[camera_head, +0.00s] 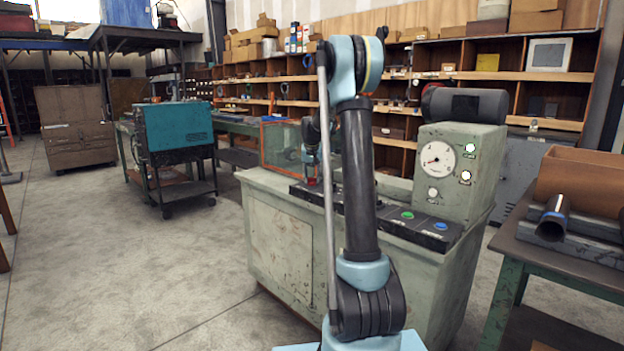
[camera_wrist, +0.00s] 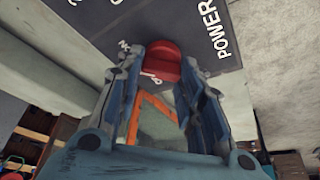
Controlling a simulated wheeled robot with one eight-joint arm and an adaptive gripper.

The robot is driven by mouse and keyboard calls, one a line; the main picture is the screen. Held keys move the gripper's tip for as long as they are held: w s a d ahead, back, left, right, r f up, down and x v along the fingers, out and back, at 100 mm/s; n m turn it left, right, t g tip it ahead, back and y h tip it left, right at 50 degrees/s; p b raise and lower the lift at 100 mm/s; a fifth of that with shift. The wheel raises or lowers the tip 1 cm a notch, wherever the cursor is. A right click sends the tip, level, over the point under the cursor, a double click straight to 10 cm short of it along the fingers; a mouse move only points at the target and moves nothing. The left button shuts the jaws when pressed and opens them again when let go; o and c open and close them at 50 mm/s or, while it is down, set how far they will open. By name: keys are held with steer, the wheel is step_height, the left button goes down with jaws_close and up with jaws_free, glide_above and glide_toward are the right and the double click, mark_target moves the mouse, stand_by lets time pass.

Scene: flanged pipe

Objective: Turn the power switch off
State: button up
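The power switch is a red knob (camera_wrist: 164,62) on a dark panel (camera_wrist: 205,14), beside the white word "POWER" in the wrist view. My gripper (camera_wrist: 168,66) is at the knob, with one finger on each side of it. I cannot tell whether the fingers press on the knob or leave a small gap. In the head view, my gripper (camera_head: 312,172) points down at the red switch (camera_head: 311,181) at the left end of the panel (camera_head: 415,222), partly behind my arm. Part of the switch marking is hidden by the fingers.
The panel tops a green cabinet (camera_head: 280,240) and also has a green button (camera_head: 407,215) and a blue button (camera_head: 440,226). A gauge housing (camera_head: 460,170) stands behind them. An orange-framed clear box (camera_head: 281,143) is close to my gripper. Open floor lies left.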

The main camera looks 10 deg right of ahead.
steer(key=shift+c, duration=0.4)
steer(key=n+y, duration=0.1)
steer(key=n, duration=0.3)
steer(key=shift+d+n+y, duration=0.15)
steer(key=shift+n+y, duration=0.15)
steer(key=shift+y, duration=0.1)
steer(key=n, duration=0.2)
steer(key=n+g+y, duration=0.1)
steer(key=n, duration=0.1)
steer(key=shift+w+d+n+y, duration=0.1)
steer(key=shift+n+y, duration=0.2)
steer(key=n+g+y, duration=0.1)
steer(key=n, duration=0.3)
steer(key=shift+w+d+n, duration=0.1)
steer(key=shift+n, duration=0.2)
steer(key=shift+w+d+n+g+y, duration=0.15)
steer(key=shift+n+g, duration=0.25)
steer(key=shift+n, duration=0.65)
steer(key=shift+s+a+n+g+y, duration=0.15)
steer(key=shift+n+g, duration=0.25)
steer(key=shift+n, duration=0.65)
steer(key=shift+w+d, duration=0.15)
steer(key=o, duration=1.1)
steer(key=shift+c, duration=0.2)
